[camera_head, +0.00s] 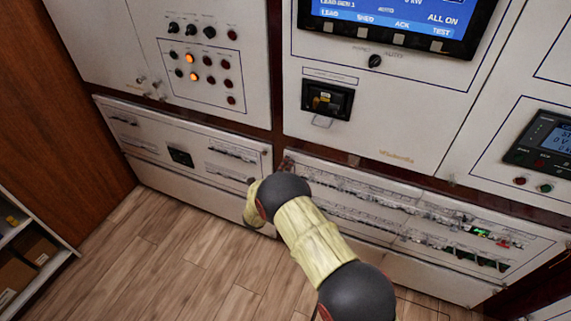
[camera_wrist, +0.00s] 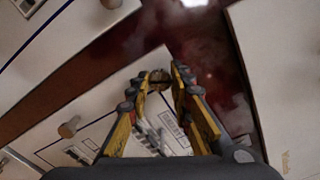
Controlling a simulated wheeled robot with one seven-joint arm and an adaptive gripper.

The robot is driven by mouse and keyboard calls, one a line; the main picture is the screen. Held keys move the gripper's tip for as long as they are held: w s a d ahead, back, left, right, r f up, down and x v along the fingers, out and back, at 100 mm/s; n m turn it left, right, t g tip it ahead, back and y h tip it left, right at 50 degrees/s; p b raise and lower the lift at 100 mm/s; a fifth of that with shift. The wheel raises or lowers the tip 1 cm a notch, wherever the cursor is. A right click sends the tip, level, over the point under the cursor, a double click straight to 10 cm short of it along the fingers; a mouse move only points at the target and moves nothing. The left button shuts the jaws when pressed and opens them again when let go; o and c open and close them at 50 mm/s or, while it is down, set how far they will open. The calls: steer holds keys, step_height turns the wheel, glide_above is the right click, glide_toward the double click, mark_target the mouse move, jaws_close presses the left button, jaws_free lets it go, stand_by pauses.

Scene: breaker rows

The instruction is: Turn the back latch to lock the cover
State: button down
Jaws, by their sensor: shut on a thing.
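In the wrist view, my gripper (camera_wrist: 165,82) has both fingers closed around a small round brownish knob (camera_wrist: 158,76), which looks like a latch. The knob sits at the edge of a white cover panel (camera_wrist: 90,140), beside a dark red-brown strip. The fingers hide most of the knob, so I cannot tell which way it is turned. Another tan knob (camera_wrist: 70,127) stands on the panel's edge to the left, apart from the fingers. In the head view, my arm hides most of the gripper, at the left end of the lower breaker panel (camera_head: 400,205).
A lower left panel (camera_head: 190,150) and an upper panel with knobs and lit orange lamps (camera_head: 193,76) are left of my arm. A blue screen (camera_head: 395,15) is above. Wood floor (camera_head: 170,240) lies clear in front. A shelf (camera_head: 30,250) stands at the lower left.

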steer(key=n+p, duration=0.1)
steer(key=n, duration=0.4)
steer(key=shift+f+n+p, duration=0.1)
steer(key=shift+n+p, duration=0.2)
stand_by(0.4)
steer(key=c, duration=1.6)
jaws_free()
steer(key=v, duration=1.2)
